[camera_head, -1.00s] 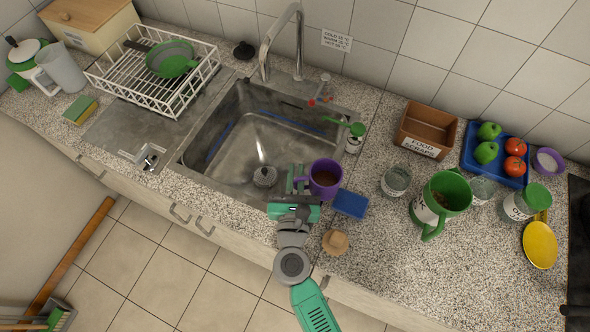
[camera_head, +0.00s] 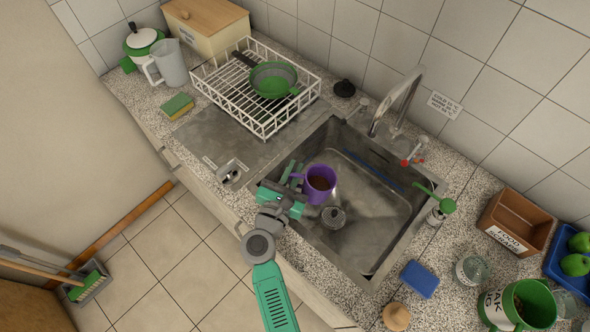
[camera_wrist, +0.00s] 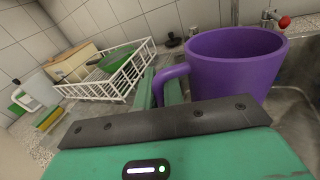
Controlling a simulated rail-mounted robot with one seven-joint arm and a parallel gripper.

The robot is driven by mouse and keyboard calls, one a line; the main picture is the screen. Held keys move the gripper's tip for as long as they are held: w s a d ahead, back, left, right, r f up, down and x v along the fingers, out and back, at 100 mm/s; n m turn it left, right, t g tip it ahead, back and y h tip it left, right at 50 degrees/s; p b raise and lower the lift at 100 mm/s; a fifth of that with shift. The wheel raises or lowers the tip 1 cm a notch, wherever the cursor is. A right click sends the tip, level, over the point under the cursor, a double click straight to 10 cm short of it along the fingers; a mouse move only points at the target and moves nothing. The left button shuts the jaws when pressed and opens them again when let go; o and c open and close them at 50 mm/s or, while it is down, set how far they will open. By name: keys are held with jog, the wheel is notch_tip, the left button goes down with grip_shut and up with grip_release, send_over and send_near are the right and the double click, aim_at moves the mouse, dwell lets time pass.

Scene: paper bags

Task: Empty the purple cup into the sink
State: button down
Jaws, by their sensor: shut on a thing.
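The purple cup (camera_head: 319,186) is upright over the left part of the sink (camera_head: 385,235), with brown contents visible inside it. My gripper (camera_head: 292,178) is shut on the cup's handle, at the cup's left side. In the wrist view the cup (camera_wrist: 235,60) fills the upper right, and my gripper's fingers (camera_wrist: 160,88) meet its handle. The sink's drain strainer (camera_head: 333,216) shows just below and right of the cup in the head view.
A faucet (camera_head: 398,98) stands behind the sink, and a green-handled brush (camera_head: 432,200) in a holder is at its right. A white dish rack (camera_head: 228,92) with a green pan (camera_head: 272,79) is to the left. A blue sponge (camera_head: 420,279) lies on the right counter.

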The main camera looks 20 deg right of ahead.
aim_at(330, 180)
jog(key=s+d+r+m+y+p, duration=0.1)
jog(key=s+d+r+m+p, duration=0.2)
jog(key=d+r+m+p, duration=0.2)
jog(key=m+p, duration=0.1)
jog(key=m, duration=0.2)
jog(key=shift+r+y, duration=0.4)
jog(key=shift+d, duration=0.15)
jog(key=d+m+p, duration=0.1)
jog(key=s+d+m+p, duration=0.1)
jog(key=shift+s+d+r+m+g+y, duration=0.2)
jog(key=shift+d+m+g+y, duration=0.1)
jog(key=shift+m+y, duration=0.1)
jog(key=shift+f, duration=0.1)
